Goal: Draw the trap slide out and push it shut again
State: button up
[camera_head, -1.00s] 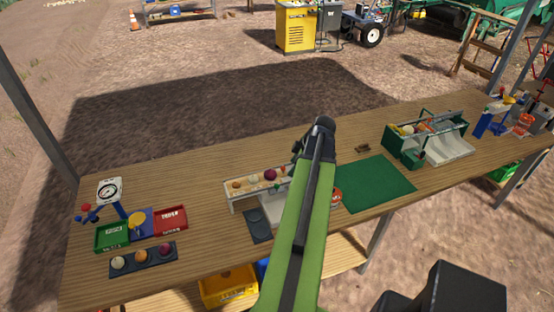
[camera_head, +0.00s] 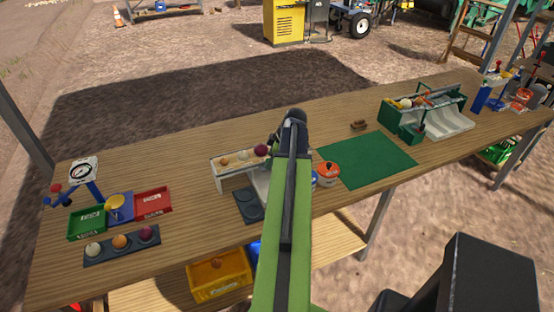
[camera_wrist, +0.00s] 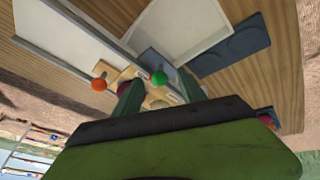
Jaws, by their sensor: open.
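A white onion rack (camera_head: 225,172) stands mid-bench in the head view, with several onions on top. My arm covers its right part, and my gripper is hidden there. In the wrist view my gripper (camera_wrist: 160,82) is open, its two dark green fingers spread. A green knob (camera_wrist: 158,77) shows between the fingertips; I cannot tell whether they touch it. An orange knob (camera_wrist: 99,84) is left of the fingers. Pale trays (camera_wrist: 180,28) lie beyond the knobs. I cannot tell which knob belongs to the trap slide or how far the slide is out.
A dark pad (camera_head: 249,205) lies before the rack. A small orange-topped pot (camera_head: 327,172) stands right of my arm beside the bare green mat (camera_head: 368,160). A scale (camera_head: 83,172) and red tray (camera_head: 153,203) are left. A green crate-like stand (camera_head: 408,131) is right.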

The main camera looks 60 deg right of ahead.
jog(key=shift+w+f, duration=0.3)
jog(key=shift+f, duration=0.2)
jog(key=shift+c, duration=0.2)
grip_shut()
